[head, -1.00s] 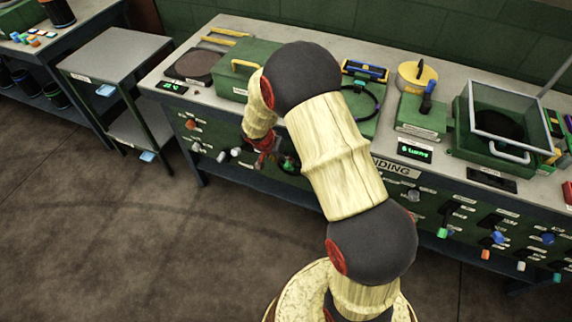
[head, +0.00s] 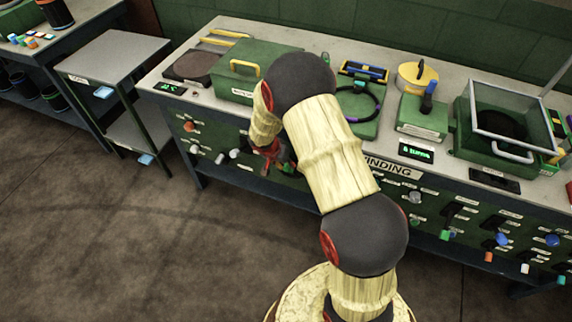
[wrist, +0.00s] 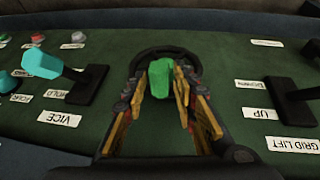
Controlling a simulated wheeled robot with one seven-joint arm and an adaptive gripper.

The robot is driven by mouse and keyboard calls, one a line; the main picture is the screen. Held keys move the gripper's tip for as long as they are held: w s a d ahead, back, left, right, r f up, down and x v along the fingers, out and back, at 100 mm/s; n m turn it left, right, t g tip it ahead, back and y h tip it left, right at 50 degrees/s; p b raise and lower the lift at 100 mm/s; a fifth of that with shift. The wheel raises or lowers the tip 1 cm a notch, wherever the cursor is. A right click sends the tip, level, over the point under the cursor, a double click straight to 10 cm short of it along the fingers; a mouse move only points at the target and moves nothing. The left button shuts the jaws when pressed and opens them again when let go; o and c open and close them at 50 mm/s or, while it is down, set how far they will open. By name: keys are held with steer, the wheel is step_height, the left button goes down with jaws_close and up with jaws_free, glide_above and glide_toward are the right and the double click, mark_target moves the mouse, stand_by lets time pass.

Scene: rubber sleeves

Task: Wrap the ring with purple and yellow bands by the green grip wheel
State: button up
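The dark ring (head: 378,103) rests on a green stand on the bench top, partly hidden by my arm. A purple patch shows on its lower edge; I cannot make out a yellow band. In the wrist view a dark wheel (wrist: 196,60) with a green grip (wrist: 161,77) stands on the green front panel. My gripper (wrist: 162,92) has its fingers apart on either side of the green grip, close to the right finger; I cannot tell whether they touch. In the head view my gripper (head: 272,152) is at the panel, partly hidden by my arm.
Levers flank the wheel: one with a teal handle (wrist: 42,64) by the VICE label, and a dark one (wrist: 290,98) by UP and GRID LIFT. A small green-lit display (head: 416,151) is on the bench. The floor left of my arm is clear.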

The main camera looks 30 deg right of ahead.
steer(key=c, duration=0.6)
jaws_close()
